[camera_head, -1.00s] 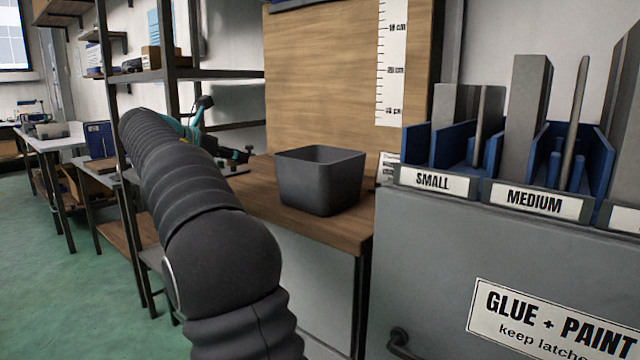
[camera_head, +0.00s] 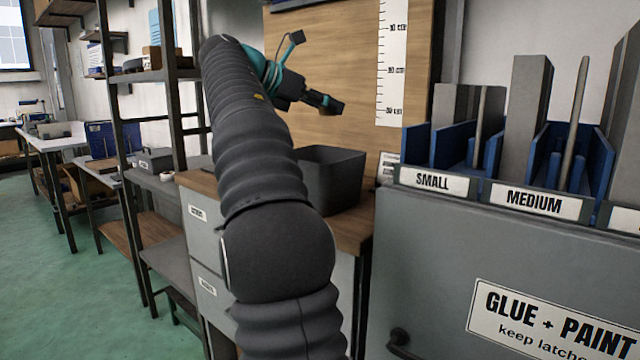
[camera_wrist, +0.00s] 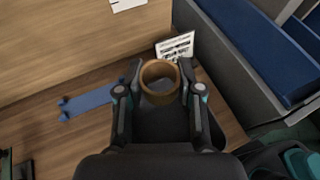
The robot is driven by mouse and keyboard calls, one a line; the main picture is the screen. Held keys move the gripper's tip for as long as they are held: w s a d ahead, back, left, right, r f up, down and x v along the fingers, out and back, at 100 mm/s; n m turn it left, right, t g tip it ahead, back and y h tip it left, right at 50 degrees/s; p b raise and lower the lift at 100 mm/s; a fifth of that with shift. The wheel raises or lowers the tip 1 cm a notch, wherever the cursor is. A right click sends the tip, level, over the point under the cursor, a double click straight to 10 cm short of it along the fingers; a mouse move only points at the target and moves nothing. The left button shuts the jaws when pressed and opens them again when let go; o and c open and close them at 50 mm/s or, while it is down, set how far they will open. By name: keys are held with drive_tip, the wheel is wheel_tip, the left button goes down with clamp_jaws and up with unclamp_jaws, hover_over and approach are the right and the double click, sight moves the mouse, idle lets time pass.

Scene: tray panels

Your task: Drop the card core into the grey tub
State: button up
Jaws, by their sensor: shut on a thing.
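The card core (camera_wrist: 160,98) is a short brown cardboard ring. In the wrist view it sits between the two fingertips of my gripper (camera_wrist: 159,80), which is shut on it. The grey tub (camera_head: 345,182) is a dark, open, square-sided container standing on the wooden bench top. My arm covers its left part. I cannot make out the tub clearly in the wrist view.
A grey cabinet (camera_head: 480,260) with blue compartments stands to the right of the bench (camera_head: 352,236). A wooden back panel (camera_head: 350,50) with a measuring strip (camera_head: 392,70) rises behind the tub. A flat blue piece (camera_wrist: 90,103) lies on the bench in the wrist view.

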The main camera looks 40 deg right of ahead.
drive_tip(key=shift+f, duration=2.2)
drive_tip(key=o, duration=0.8)
drive_tip(key=v, duration=1.2)
drive_tip(key=shift+r, duration=0.1)
drive_tip(key=s+a+f+m+t+y, duration=0.3)
drive_tip(key=s+a+f, duration=0.3)
drive_tip(key=a+f, duration=0.3)
drive_tip(key=s+a+f+m+t+y, duration=0.3)
drive_tip(key=a+f, duration=0.6)
drive_tip(key=f, duration=0.8)
drive_tip(key=s+a+f+m+t+y, duration=0.3)
drive_tip(key=s+a+f+m+y, duration=0.4)
drive_tip(key=s+a+f, duration=0.3)
drive_tip(key=shift+s+f+m+t, duration=0.2)
drive_tip(key=shift+f+m, duration=0.15)
drive_tip(key=shift+f, duration=0.4)
drive_tip(key=shift+s+f+m+t, duration=0.2)
drive_tip(key=shift+f+m, duration=0.15)
drive_tip(key=shift+f, duration=0.35)
